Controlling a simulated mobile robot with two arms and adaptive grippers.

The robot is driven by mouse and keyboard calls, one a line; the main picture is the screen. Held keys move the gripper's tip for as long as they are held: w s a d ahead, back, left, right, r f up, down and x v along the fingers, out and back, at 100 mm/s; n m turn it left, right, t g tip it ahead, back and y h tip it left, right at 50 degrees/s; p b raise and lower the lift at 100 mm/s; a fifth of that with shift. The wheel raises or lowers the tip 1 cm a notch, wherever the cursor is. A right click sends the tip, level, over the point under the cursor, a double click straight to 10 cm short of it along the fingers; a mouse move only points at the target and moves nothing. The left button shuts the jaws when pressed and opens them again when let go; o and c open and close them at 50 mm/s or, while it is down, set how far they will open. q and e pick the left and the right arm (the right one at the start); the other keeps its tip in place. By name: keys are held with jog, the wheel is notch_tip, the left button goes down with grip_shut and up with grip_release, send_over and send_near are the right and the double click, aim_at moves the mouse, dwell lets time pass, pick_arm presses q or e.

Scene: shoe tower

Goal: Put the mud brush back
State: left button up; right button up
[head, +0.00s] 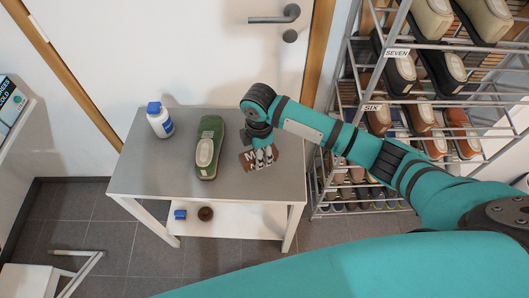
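My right gripper (262,158) points down over the right side of the grey table (140,181). Its fingers are small and partly overlap a brown patch (249,160) with white letters, so I cannot tell whether they are open or shut. Nothing can be clearly identified as the mud brush. A small blue item (180,214) and a round dark brown item (206,214) sit on the white lower shelf, and either is too small to name surely. My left gripper is not in view.
A green shoe (208,148) lies mid-table, left of the gripper. A white bottle with a blue cap (160,122) stands at the back left. A shoe rack (345,95) with labelled shelves stands close on the right. A white door (200,50) is behind.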

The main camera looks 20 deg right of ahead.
aim_at(264, 154)
jog(key=shift+w+d, duration=0.5)
jog(key=shift+d, duration=0.05)
jog(key=shift+w+d, duration=0.3)
jog(key=shift+d, duration=0.2)
notch_tip(264, 154, down, 3)
jog(key=shift+r+p, duration=0.15)
jog(key=shift+p, duration=0.15)
jog(key=shift+f, duration=0.5)
jog(key=shift+f, duration=0.2)
jog(key=o, duration=1.1)
